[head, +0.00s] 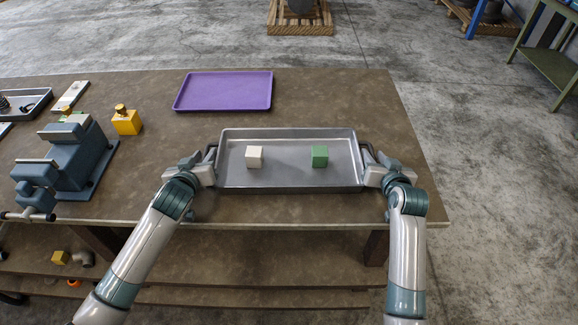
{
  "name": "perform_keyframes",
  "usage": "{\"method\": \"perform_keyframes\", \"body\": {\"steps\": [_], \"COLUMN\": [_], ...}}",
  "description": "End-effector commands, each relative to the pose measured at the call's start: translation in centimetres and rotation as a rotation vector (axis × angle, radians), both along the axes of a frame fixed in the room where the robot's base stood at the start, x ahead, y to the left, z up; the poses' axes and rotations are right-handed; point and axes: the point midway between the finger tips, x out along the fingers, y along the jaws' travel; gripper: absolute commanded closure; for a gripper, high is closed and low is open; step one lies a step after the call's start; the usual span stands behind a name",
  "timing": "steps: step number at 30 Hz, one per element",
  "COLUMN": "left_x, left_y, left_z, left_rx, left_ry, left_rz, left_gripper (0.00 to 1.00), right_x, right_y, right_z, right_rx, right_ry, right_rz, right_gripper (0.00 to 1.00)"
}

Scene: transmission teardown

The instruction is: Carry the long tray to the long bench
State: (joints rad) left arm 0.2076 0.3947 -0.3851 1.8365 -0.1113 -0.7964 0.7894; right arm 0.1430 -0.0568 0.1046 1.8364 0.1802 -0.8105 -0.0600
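The long tray (290,182) is a grey metal tray with low walls and a dark handle at each short end. It lies on the brown table near the front edge. A white cube (254,157) and a green cube (320,156) sit apart inside it. My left gripper (207,167) is at the left handle (211,151). My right gripper (371,166) is at the right handle (369,150). Both overlap their handles in the picture, and I cannot tell whether the fingers are closed on them. I cannot make out which surface is the long bench.
A purple tray (223,91) lies behind on the table (340,95). A blue-grey vise (75,158), a yellow block (126,122) and a small parts tray (38,106) are at left. Open concrete floor (480,180) lies right of the table. A green bench (553,66) stands at far right.

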Motion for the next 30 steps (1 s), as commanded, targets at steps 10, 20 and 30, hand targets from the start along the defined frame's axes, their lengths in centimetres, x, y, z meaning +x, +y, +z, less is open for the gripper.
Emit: {"method": "perform_keyframes", "body": {"steps": [10, 20, 30], "left_x": [-0.3, -3.3, -8.7], "left_y": [-0.2, -0.1, 0.2], "left_z": [0.1, 1.3, 3.5], "left_rx": [-0.004, -0.005, -0.003], "left_ry": [-0.001, 0.000, -0.002], "left_rz": [-0.004, -0.004, -0.004], "left_gripper": [0.71, 0.71, 0.71], "right_x": [0.0, 0.0, 0.0], "right_y": [0.2, 0.3, 0.3], "right_z": [0.0, 0.0, 0.0], "right_rx": [0.002, 0.002, 0.002], "right_ry": [0.001, 0.000, 0.000], "right_rz": [0.003, 0.003, 0.003], "right_gripper": [0.71, 0.71, 0.71]}}
